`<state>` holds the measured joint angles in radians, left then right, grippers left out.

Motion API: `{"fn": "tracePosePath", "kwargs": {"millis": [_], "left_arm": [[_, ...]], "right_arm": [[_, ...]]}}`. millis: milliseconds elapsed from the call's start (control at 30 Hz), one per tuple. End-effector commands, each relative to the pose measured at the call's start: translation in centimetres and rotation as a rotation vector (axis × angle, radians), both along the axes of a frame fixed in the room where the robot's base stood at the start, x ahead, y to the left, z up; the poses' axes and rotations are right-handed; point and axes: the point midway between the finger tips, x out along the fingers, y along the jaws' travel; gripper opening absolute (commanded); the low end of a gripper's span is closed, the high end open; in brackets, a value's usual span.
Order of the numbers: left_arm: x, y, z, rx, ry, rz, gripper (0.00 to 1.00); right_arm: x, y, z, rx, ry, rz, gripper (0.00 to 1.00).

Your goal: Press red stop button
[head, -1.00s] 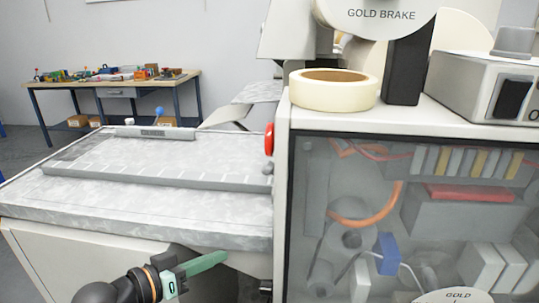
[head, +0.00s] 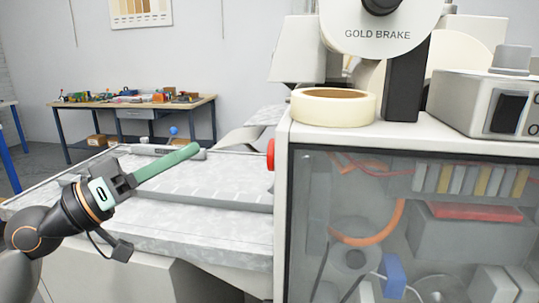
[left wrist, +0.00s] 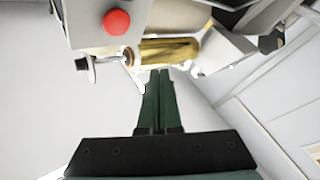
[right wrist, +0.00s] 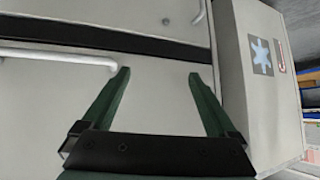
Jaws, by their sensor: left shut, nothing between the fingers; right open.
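The red stop button (head: 271,154) sticks out from the left side of the white machine cabinet, at its front upper edge in the head view. In the left wrist view the round red button (left wrist: 116,22) shows face-on at the upper left, on a pale panel. My left gripper (head: 196,149) is shut and empty, its green fingers pointing right above the machine bed, to the left of the button and apart from it. In the left wrist view its closed fingers (left wrist: 160,75) point up toward a gold roller. My right gripper (right wrist: 158,73) is open and empty before pale panels.
A roll of tape (head: 333,107) and a grey switch box (head: 475,100) stand on the cabinet (head: 283,220). The grey machine bed (head: 230,222) lies below my left arm. A workbench (head: 135,108) stands at the back. A white bar handle (right wrist: 60,56) is near my right fingers.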

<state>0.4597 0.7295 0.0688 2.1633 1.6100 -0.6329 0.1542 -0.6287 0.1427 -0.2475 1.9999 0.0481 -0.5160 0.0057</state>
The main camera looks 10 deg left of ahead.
Motion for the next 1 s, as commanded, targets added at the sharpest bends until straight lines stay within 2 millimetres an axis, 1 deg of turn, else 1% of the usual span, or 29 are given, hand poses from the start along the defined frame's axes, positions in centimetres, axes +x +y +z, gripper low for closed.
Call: {"fn": "tracePosePath", "kwargs": {"millis": [167, 267, 367, 467, 600, 700, 733, 833, 1000], "left_arm": [[0.0, -0.1, 0.0, 0.001, 0.001, 0.0, 0.0], [0.0, -0.5, 0.1, 0.0, 0.003, -0.001, 0.0], [0.1, -1.4, 0.3, -0.001, 0.004, -0.001, 0.0], [-0.1, -2.7, 0.6, -0.001, 0.005, -0.004, 0.0], [-0.1, -4.7, 0.6, -0.002, 0.005, -0.003, 0.0], [-0.2, -6.1, 0.6, -0.003, 0.004, -0.003, 0.0], [-0.2, -6.5, 0.5, -0.002, 0.004, -0.002, 0.0], [-0.2, -7.5, 0.3, -0.002, 0.004, -0.001, 0.0], [-0.3, -8.6, 0.1, 0.0, 0.002, 0.0, 0.0]], "right_arm": [[0.0, 0.1, 0.1, 0.002, 0.002, -0.001, 0.93], [-0.1, 0.0, 0.5, 0.002, 0.003, -0.002, 0.93], [-0.1, -0.1, 1.3, -0.001, 0.001, -0.006, 0.93], [-0.4, -0.7, 2.3, -0.007, -0.001, -0.018, 0.93], [-1.0, -2.1, 3.4, -0.024, -0.001, -0.043, 0.93], [-1.5, -2.9, 4.0, -0.034, 0.001, -0.058, 0.93], [-1.8, -3.2, 3.9, -0.036, 0.004, -0.063, 0.93], [-2.2, -3.4, 4.1, -0.039, 0.012, -0.066, 0.93], [-2.1, -3.3, 4.7, -0.036, 0.01, -0.066, 0.93]]}}
